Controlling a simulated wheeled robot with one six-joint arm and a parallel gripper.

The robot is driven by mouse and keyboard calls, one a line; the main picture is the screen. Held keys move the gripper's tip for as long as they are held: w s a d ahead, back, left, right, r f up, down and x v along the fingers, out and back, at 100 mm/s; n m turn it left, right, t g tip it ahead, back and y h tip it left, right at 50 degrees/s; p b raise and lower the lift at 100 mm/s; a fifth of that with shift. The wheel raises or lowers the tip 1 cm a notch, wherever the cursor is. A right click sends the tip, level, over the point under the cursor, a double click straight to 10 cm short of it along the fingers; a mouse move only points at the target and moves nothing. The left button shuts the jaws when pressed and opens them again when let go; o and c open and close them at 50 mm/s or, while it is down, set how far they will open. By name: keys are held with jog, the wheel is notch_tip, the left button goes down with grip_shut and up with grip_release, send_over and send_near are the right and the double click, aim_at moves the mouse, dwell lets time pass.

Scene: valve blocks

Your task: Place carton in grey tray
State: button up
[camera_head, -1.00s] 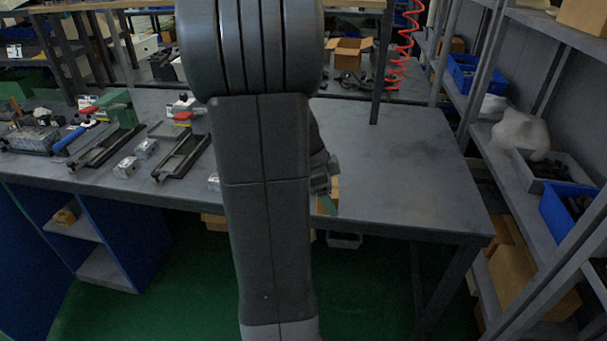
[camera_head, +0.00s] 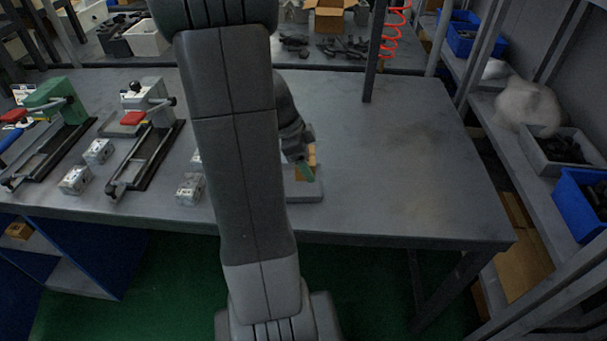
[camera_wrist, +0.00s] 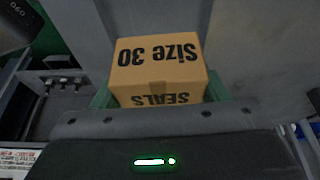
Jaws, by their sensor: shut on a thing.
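The carton (camera_wrist: 158,62) is a tan box marked "Size 30" and "SEALS"; it fills the upper middle of the wrist view, between my green fingertips. In the head view only small tan parts of the carton (camera_head: 312,154) show around my gripper (camera_head: 306,172), which is shut on it. A grey tray (camera_head: 308,194) lies at the table's front edge, just below my gripper in the picture. My arm and gripper hide part of the tray. I cannot tell whether the carton touches it.
Metal valve blocks (camera_head: 76,180) and clamp fixtures (camera_head: 146,150) stand on the left of the grey table (camera_head: 410,170). The table's right side is clear. A post (camera_head: 375,60) rises at the back. Shelves with blue bins (camera_head: 582,205) line the right.

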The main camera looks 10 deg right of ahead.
aim_at(307, 185)
jog(key=shift+f, duration=2.55)
jog(key=shift+f+b, duration=0.2)
jog(key=shift+b, duration=0.15)
jog(key=o, duration=0.7)
jog(key=shift+r, duration=0.1)
jog(key=shift+o, duration=0.2)
jog(key=shift+r+p, duration=0.25)
jog(key=shift+p, duration=0.1)
jog(key=v, duration=1.1)
jog(key=shift+a+r+p, duration=0.2)
jog(key=shift+r+p, duration=0.1)
jog(key=shift+r, duration=0.05)
